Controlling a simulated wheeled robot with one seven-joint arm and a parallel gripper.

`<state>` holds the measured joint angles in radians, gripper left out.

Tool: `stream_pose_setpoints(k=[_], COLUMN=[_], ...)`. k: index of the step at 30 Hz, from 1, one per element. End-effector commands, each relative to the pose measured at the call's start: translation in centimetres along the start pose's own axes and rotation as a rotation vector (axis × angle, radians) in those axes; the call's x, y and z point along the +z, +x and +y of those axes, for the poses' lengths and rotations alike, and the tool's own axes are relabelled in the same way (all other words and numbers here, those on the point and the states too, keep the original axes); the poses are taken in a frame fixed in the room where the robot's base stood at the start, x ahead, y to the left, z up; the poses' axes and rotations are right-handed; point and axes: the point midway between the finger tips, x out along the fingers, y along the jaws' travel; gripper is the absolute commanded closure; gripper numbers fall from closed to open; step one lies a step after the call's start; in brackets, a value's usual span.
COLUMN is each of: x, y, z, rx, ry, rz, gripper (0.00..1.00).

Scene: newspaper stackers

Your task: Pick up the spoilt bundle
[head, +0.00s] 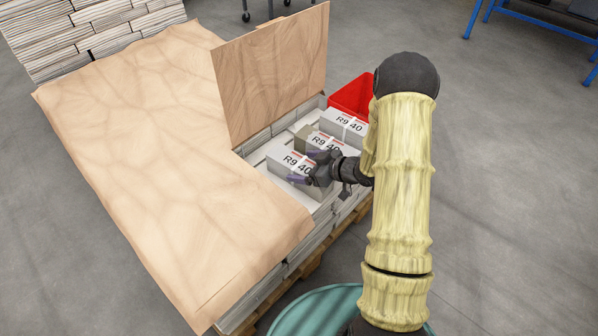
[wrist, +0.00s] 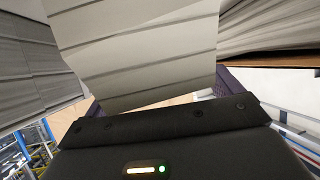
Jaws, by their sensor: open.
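Three pale bundles with printed "R9 40" tops lie on a pallet stack in the head view: a front bundle (head: 282,162), a middle bundle (head: 318,139) and a back bundle (head: 347,121). I cannot tell from their look which one is spoilt. My gripper (head: 308,168) is open at the right end of the front bundle, its purple fingertips spread. In the wrist view, a layered grey-white bundle (wrist: 140,50) fills the space ahead, between the fingers of my gripper (wrist: 162,95). Whether the fingers touch it is unclear. My gripper hides part of the front bundle.
Brown paper (head: 165,165) covers most of the stack. An upright brown board (head: 272,70) stands behind the bundles. A red bin (head: 352,94) is beyond them. More stacked paper (head: 90,35) stands back left. The floor (head: 510,190) at right is clear.

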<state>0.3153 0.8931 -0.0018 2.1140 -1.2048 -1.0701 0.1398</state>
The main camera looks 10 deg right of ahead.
Motion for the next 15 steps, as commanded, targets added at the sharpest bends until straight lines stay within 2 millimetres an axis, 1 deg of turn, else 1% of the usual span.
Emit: stream_pose_setpoints(k=[4,5,6,8,9,11,15], x=[0.02,0.02,0.02,0.02,0.02,0.02,0.03], y=[-0.01,-0.02,-0.01,-0.02,-0.02,-0.02,-0.02], z=[0.0,-0.01,-0.01,-0.01,-0.01,0.0,-0.01], rx=[0.0,0.0,0.0,0.0,0.0,0.0,0.0], ry=[0.0,0.0,0.0,0.0,0.0,0.0,0.0], rz=[0.0,0.0,0.0,0.0,0.0,0.0,0.0], gripper=[0.09,0.11,0.19,0.3,0.38,0.5,0.78])
